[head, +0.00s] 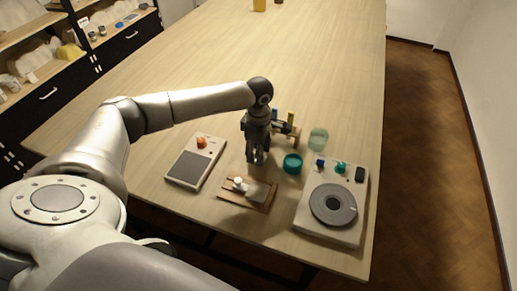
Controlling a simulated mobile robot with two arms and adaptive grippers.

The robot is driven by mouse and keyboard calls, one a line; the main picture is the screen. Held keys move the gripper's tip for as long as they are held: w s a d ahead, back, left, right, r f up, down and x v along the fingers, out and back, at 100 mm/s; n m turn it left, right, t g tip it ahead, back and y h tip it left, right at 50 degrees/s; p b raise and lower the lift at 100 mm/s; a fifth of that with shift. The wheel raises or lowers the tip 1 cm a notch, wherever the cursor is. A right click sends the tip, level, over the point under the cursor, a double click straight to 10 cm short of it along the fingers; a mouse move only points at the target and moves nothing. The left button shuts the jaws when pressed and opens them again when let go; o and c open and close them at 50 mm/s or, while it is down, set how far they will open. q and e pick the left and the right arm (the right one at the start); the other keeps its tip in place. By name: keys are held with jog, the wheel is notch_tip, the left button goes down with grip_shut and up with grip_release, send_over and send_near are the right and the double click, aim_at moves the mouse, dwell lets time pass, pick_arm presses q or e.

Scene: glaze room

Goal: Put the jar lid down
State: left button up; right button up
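A round teal piece (292,163), which looks like the jar lid, is on or just above the table; I cannot tell which. A pale green see-through jar (318,138) stands behind it and to its right. My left gripper (256,160) points down just left of the teal piece, apart from it. Its fingers are small and dark here, so I cannot tell whether they are open or shut, and I see nothing between them. My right gripper is not in view.
A board with an orange knob (201,142) lies to the left. A wooden block with a white knob (239,184) is in front. A device with a grey ring (333,204) is at the right edge. A small wooden rack (286,129) stands behind the gripper. The far table (300,50) is mostly clear.

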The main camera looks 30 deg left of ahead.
pick_arm(q)
jog(key=shift+f, duration=0.15)
jog(key=o, duration=0.8)
jog(key=shift+o, duration=0.2)
jog(key=shift+r, duration=0.2)
jog(key=shift+w+r, duration=0.1)
jog(key=shift+r, duration=0.15)
notch_tip(320, 180, up, 12)
jog(key=b, duration=0.4)
jog(key=shift+f, duration=0.2)
